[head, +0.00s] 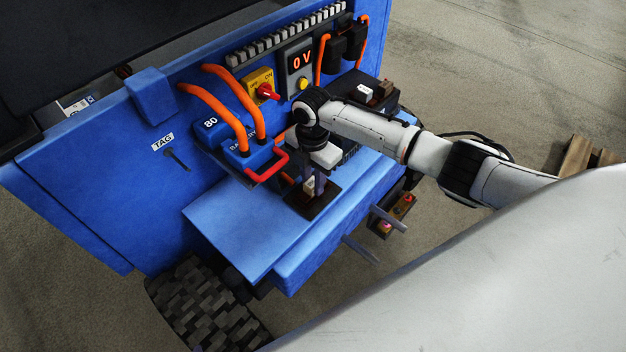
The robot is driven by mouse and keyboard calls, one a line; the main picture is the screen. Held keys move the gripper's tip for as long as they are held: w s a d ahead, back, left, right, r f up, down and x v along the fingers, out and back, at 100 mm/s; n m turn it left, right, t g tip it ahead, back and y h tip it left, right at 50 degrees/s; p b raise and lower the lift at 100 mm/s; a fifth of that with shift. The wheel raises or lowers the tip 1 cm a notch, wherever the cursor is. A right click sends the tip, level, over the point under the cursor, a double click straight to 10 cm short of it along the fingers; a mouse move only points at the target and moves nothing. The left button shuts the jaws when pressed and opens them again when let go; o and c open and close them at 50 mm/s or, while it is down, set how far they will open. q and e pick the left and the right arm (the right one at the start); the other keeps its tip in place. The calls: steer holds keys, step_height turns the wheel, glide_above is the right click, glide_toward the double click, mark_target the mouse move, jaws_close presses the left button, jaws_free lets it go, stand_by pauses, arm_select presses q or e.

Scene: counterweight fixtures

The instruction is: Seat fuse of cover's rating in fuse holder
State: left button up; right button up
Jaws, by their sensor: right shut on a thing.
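My right gripper (316,186) points down over a small dark square pad or tray (321,205) on the blue ledge. It is shut on a small pale piece, apparently a fuse (309,186), mostly hidden by the fingers; I cannot tell whether it touches the pad or read its marking. A blue cover (210,124) marked "80" is on the panel at the left. A white block (364,92) and a brown block (385,88), perhaps fuses, sit on a dark tray at the right. The fuse holder cannot be made out clearly; my arm hides part of this area. My left gripper is out of view.
A blue battery plug (245,155) with orange cables and a red handle (268,166) stands just left of my gripper. The ledge's left part (235,226) is clear.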

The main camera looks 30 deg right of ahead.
steer(key=shift+f, duration=0.6)
stand_by(0.6)
steer(key=o, duration=1)
steer(key=shift+f+b, duration=0.15)
steer(key=shift+b, duration=0.15)
steer(key=shift+s, duration=0.2)
steer(key=shift+f, duration=0.1)
step_height(320, 180, up, 4)
steer(key=p, duration=0.4)
steer(key=shift+w, duration=0.15)
